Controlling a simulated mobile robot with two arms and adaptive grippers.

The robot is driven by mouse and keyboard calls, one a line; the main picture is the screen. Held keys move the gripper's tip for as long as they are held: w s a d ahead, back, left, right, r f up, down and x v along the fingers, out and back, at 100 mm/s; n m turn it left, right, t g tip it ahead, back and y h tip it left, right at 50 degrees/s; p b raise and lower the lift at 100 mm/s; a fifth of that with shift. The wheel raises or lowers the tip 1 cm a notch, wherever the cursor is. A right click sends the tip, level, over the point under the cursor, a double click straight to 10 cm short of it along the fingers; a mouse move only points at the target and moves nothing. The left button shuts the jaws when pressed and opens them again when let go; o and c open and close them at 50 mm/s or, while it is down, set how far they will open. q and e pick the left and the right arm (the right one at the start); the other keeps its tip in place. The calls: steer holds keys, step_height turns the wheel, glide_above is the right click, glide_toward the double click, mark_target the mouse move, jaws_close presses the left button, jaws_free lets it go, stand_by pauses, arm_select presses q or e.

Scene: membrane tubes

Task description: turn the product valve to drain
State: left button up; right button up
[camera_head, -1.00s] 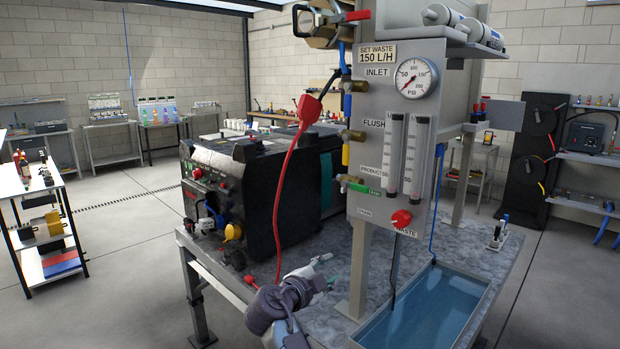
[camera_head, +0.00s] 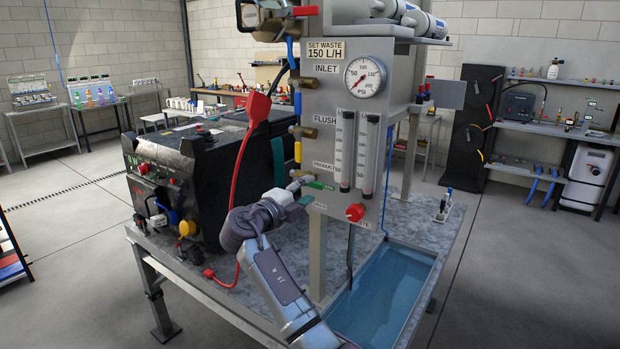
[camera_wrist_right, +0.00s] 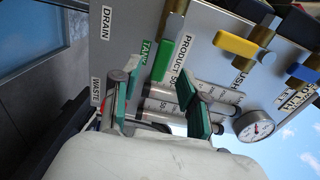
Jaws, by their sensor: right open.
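The grey panel (camera_head: 335,100) carries the product valve with a green handle (camera_head: 320,186), beside the PRODUCT label and low on the panel's left edge. In the right wrist view the green handle (camera_wrist_right: 161,60) shows by the TANK and PRODUCT labels. The DRAIN label (camera_wrist_right: 107,23) is farther left there. My right gripper (camera_head: 298,190) is raised close to the handle in the head view and hides part of the valve. In the wrist view my right gripper (camera_wrist_right: 157,98) is open, with green pads apart and nothing clearly between them. I cannot tell whether it touches the handle. My left gripper is out of view.
A red waste knob (camera_head: 355,212) sits just right of the valve. The yellow handle (camera_head: 298,152) is above it. A red cable (camera_head: 240,165) hangs left of my arm. A black machine (camera_head: 190,170) stands left, and a water basin (camera_head: 385,290) lies below the panel.

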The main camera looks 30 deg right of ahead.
steer(key=shift+p+x, duration=0.3)
steer(key=shift+x, duration=0.85)
jaws_close()
